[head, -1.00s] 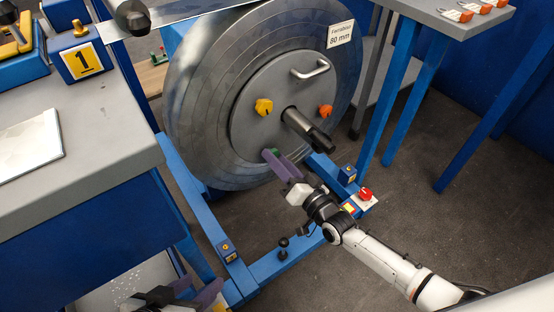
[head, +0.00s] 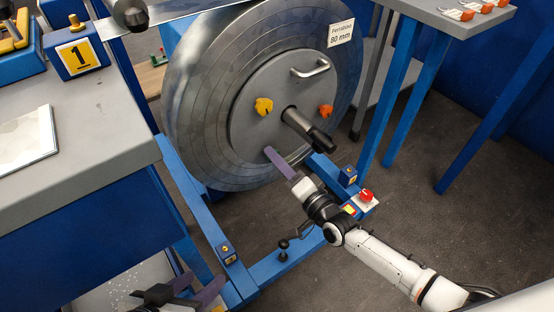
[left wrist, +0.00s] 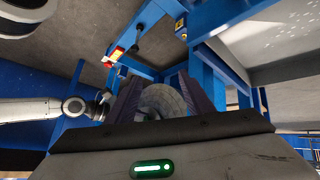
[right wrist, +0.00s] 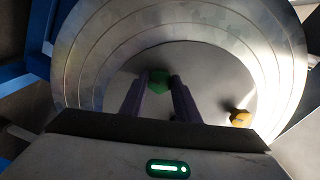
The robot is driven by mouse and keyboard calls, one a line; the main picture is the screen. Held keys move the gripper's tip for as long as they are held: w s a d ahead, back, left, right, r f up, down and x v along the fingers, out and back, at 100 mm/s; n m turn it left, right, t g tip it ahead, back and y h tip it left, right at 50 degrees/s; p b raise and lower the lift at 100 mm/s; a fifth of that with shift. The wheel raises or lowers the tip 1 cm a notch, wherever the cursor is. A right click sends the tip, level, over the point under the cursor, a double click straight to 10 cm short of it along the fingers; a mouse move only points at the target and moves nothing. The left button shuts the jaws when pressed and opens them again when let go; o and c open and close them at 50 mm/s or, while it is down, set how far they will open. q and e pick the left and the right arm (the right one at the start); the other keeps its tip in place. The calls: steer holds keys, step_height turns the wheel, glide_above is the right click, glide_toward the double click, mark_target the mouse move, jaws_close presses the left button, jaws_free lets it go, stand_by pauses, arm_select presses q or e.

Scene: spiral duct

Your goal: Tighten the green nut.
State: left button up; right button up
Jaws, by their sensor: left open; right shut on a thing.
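The green nut (right wrist: 158,80) sits on the round grey plate (head: 250,135) of the large metal coil. My right gripper (right wrist: 158,87) is shut on it, with a purple finger on either side. In the head view, the right gripper (head: 271,154) reaches the lower part of the plate and hides the nut. A yellow nut (head: 264,106) and an orange nut (head: 326,111) are on the same plate. My left gripper (head: 198,284) is open, low at the bottom left, away from the coil. It also shows in the left wrist view (left wrist: 160,85).
A dark spindle (head: 310,131) sticks out of the plate close to my right gripper, with a handle (head: 311,70) above. A blue frame (head: 277,262) carries a red knob (head: 366,195). A grey workbench (head: 85,140) stands at left.

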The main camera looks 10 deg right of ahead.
arm_select(q)
steer(key=shift+s+f, duration=0.1)
steer(key=shift+s, duration=0.1)
arm_select(e)
steer(key=shift+f, duration=0.15)
steer(key=o, duration=1.1)
steer(key=shift+c, duration=0.2)
arm_select(q)
steer(key=a+p, duration=0.1)
steer(key=r+p, duration=0.1)
steer(key=p, duration=0.1)
steer(key=shift+a+n+t+y, duration=0.3)
steer(key=shift+a+n+y, duration=0.05)
steer(key=shift+n+y, duration=0.05)
arm_select(e)
steer(key=v, duration=1)
steer(key=shift+s, duration=0.15)
